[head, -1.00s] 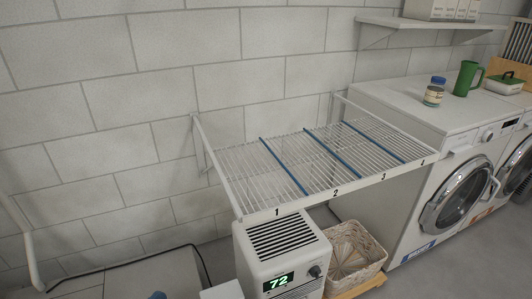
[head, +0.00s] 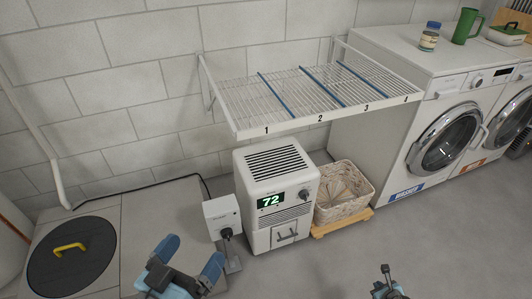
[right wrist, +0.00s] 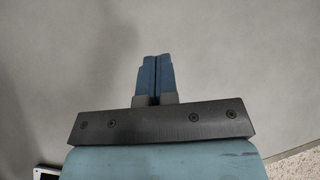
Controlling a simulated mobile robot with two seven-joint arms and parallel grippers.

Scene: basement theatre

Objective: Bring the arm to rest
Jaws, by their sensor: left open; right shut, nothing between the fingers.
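My left gripper (head: 188,268) is at the lower middle of the head view. Its two blue fingers are spread apart with nothing between them, over the floor in front of a small grey box. My right gripper (head: 386,270) is small at the bottom edge, right of centre, over bare floor. In the right wrist view its blue fingers (right wrist: 156,78) are pressed together, with grey floor beyond them and nothing held. Most of both arms is out of view.
A wire shelf (head: 290,121) numbered 1 to 4 hangs on the wall above a dehumidifier (head: 277,190) reading 72 and a wicker basket (head: 343,212). A washer (head: 400,60) stands right. A black round lid (head: 72,258) with yellow handle lies left. Floor at lower right is clear.

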